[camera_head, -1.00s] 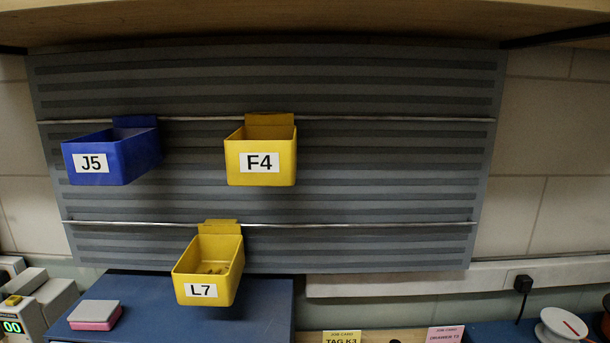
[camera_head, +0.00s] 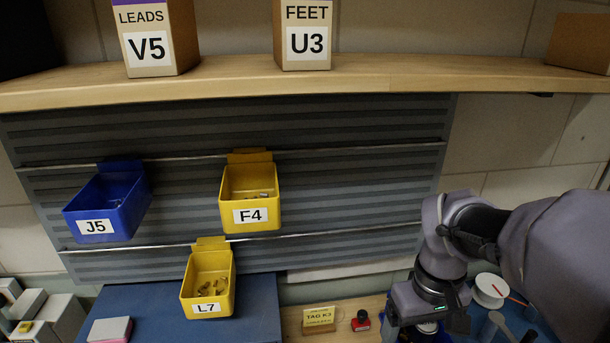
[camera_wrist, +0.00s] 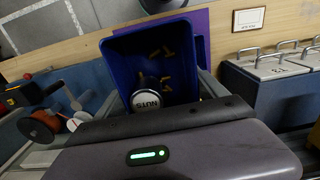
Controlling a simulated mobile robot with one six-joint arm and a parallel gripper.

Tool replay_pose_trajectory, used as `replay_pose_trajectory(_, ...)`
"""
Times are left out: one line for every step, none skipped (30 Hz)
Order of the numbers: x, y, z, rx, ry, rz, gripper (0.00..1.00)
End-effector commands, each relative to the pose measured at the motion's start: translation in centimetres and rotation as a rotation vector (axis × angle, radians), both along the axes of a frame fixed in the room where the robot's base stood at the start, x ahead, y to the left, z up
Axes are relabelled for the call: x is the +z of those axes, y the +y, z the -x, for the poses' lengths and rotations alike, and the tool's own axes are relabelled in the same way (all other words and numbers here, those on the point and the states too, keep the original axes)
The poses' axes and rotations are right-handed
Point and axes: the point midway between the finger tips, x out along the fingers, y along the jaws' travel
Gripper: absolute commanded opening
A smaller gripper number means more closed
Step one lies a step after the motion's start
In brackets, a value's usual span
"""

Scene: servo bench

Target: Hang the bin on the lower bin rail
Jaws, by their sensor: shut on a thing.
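A blue bin (camera_wrist: 122,55) with several small brass-coloured pieces inside fills the middle of the wrist view. My gripper (camera_wrist: 165,95) is shut on it, with the bin between the fingers; the exact contact is hard to see. The lower bin rail (camera_head: 340,232) is a thin metal bar across the grey louvred panel. A yellow bin L7 (camera_head: 207,289) hangs on its left half, and the rail to the right of that bin is bare. In the head view my arm is at the right, over the bench, with the gripper low and mostly hidden.
Blue bin J5 (camera_head: 105,205) and yellow bin F4 (camera_head: 250,200) hang on the upper rail (camera_head: 350,149), above the lower one. A wooden shelf (camera_head: 400,82) with labelled boxes juts out above. A round lid marked NUTS (camera_wrist: 146,100) shows near the held bin.

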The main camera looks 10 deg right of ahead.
Motion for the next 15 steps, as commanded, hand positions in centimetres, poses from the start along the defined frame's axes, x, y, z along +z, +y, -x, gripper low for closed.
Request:
replay_pose_trajectory(2.2,-0.1,-0.7,-0.006,0.000,0.000,0.37)
replay_pose_trajectory(2.7,-0.1,-1.0,-0.010,0.001,-0.001,0.37)
replay_pose_trajectory(3.2,-0.2,-1.4,-0.014,0.001,-0.001,0.37)
replay_pose_trajectory(3.4,-0.2,-1.6,-0.016,0.001,0.000,0.37)
replay_pose_trajectory(3.6,-0.2,-1.7,-0.018,0.001,0.000,0.37)
replay_pose_trajectory(3.7,-0.2,-1.9,-0.019,0.000,0.000,0.37)
replay_pose_trajectory(3.7,-0.2,-2.1,-0.020,0.000,0.000,0.37)
replay_pose_trajectory(3.7,-0.2,-2.2,-0.020,0.001,0.000,0.37)
replay_pose_trajectory(3.6,-0.2,-2.4,-0.020,0.001,0.000,0.37)
replay_pose_trajectory(3.6,-0.2,-2.6,-0.020,0.001,0.000,0.37)
replay_pose_trajectory(3.6,-0.2,-2.9,-0.019,0.001,0.000,0.37)
replay_pose_trajectory(3.5,-0.2,-3.3,-0.019,0.001,0.000,0.37)
replay_pose_trajectory(3.5,-0.2,-3.6,-0.019,0.001,0.000,0.37)
replay_pose_trajectory(3.5,-0.2,-4.0,-0.019,0.001,0.000,0.37)
replay_pose_trajectory(3.5,-0.2,-4.4,-0.020,0.001,0.000,0.37)
